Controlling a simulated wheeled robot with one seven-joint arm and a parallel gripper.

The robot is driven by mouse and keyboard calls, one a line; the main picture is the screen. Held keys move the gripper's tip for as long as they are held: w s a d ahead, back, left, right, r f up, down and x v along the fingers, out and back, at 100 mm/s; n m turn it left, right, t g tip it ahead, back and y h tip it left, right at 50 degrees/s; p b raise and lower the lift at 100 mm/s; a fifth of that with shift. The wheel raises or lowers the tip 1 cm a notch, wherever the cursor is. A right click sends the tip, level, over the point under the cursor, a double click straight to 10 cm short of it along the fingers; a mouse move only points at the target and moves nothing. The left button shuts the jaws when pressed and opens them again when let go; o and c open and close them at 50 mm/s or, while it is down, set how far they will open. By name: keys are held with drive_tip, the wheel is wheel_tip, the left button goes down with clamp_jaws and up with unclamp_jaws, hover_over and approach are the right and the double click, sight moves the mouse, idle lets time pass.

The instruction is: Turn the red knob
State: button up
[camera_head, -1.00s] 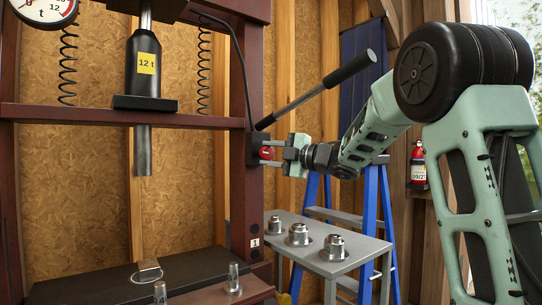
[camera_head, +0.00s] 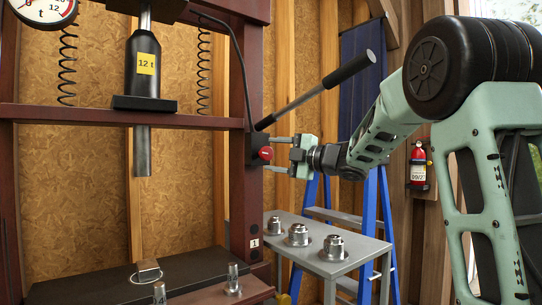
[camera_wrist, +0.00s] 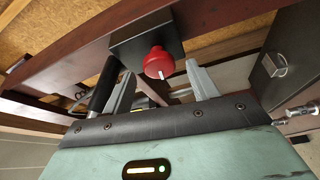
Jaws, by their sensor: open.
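The red knob (camera_head: 265,153) sits on a dark box on the right post of the press, below the pump lever. A thin pale line marks its face; in the wrist view the knob (camera_wrist: 159,62) shows close up, with a pale pointer. My gripper (camera_head: 278,153) is open and empty, to the right of the knob, its two fingers pointing at it. The fingertips are level with the knob, one above and one below it in the head view. In the wrist view the knob lies ahead, between and beyond the two fingers, apart from them.
The black-gripped pump lever (camera_head: 320,90) slants up right above my gripper. The dark red press frame (camera_head: 240,190) stands left. A grey bench (camera_head: 345,262) with several metal fittings stands below, by a blue ladder (camera_head: 372,215). A fire extinguisher (camera_head: 418,168) hangs right.

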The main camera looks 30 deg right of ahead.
drive_tip(key=v, duration=1.5)
drive_tip(key=shift+s, duration=0.15)
drive_tip(key=shift+d, duration=0.15)
drive_tip(key=w+a+f+m+g+h, duration=0.1)
drive_tip(key=w+a+f+m+h, duration=0.1)
drive_tip(key=w+a+f+m, duration=0.4)
drive_tip(key=w+a+f+m+g+h, duration=0.1)
drive_tip(key=w+a+f+m+h, duration=0.15)
drive_tip(key=a, duration=0.55)
drive_tip(key=s+a+f+m+g, duration=0.2)
drive_tip(key=s+a+f+g, duration=0.25)
drive_tip(key=a+f, duration=0.35)
drive_tip(key=s+a+f+m+g, duration=0.25)
drive_tip(key=s+a+f, duration=0.25)
drive_tip(key=a+f, duration=0.3)
drive_tip(key=s+a+f+g+h, duration=0.1)
drive_tip(key=s+a+f+g, duration=0.15)
drive_tip(key=s, duration=0.55)
drive_tip(key=s+a+f+g+h, duration=0.1)
drive_tip(key=s+a+f+g, duration=0.15)
drive_tip(key=s, duration=0.45)
drive_tip(key=s+a+f+g+h, duration=0.1)
drive_tip(key=s+f+g, duration=0.2)
drive_tip(key=s, duration=0.5)
wheel_tip(320, 180, up, 20)
drive_tip(key=w+p, duration=0.1)
drive_tip(key=p, duration=1.9)
drive_tip(key=shift+r, duration=0.2)
